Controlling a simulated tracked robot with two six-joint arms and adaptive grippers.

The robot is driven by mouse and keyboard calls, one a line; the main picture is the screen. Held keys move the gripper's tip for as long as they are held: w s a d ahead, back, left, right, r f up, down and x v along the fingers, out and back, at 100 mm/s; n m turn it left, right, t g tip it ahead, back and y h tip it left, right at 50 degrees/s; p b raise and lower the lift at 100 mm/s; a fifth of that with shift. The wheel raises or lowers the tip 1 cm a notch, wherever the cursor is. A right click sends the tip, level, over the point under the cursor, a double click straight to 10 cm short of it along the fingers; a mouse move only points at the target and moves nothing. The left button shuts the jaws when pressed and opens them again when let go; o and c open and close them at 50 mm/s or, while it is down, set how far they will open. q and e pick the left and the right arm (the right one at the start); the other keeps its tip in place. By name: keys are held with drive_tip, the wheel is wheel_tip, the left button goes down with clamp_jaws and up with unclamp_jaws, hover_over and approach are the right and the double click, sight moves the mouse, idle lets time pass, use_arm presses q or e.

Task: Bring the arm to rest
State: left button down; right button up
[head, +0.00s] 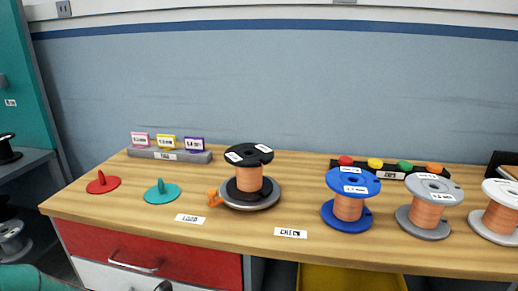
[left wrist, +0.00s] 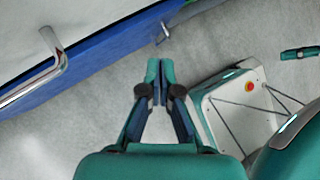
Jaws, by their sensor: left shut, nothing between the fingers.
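My left gripper (left wrist: 157,68) shows in the left wrist view with its two fingertips together and nothing between them. It hangs over the grey floor, beside a blue drawer front, apart from it. In the head view no gripper can be made out clearly. My right gripper is not identifiable in either view.
On the wooden bench (head: 300,254) stand a black-flanged copper spool (head: 249,178) on a round base, a blue spool (head: 348,208), a grey spool (head: 427,214) and a white spool (head: 501,219). Red (head: 103,184) and teal (head: 162,193) discs lie left. A metal handle (left wrist: 48,42) juts near my left gripper.

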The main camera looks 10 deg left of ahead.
use_arm(q)
drive_tip(key=s+d+f+m+g+y, duration=0.1)
drive_tip(key=s+d+f+m+g, duration=0.6)
drive_tip(key=s+d+f+m, duration=1.25)
drive_tip(key=w+r+m+p, duration=0.2)
drive_tip(key=r+m+p, duration=0.1)
drive_tip(key=r+p, duration=0.6)
drive_tip(key=w+a+r+m+t+p, duration=0.1)
drive_tip(key=w+r+m+p, duration=0.1)
drive_tip(key=r+p, duration=0.6)
drive_tip(key=w+r+m+t+p, duration=0.1)
drive_tip(key=r+m+p, duration=0.3)
drive_tip(key=r+p, duration=0.5)
wheel_tip(320, 180, up, 4)
drive_tip(key=shift+w+a+r+m+p, duration=0.2)
drive_tip(key=shift+w+m+p, duration=0.15)
drive_tip(key=shift+w, duration=0.5)
drive_tip(key=shift+f, duration=0.1)
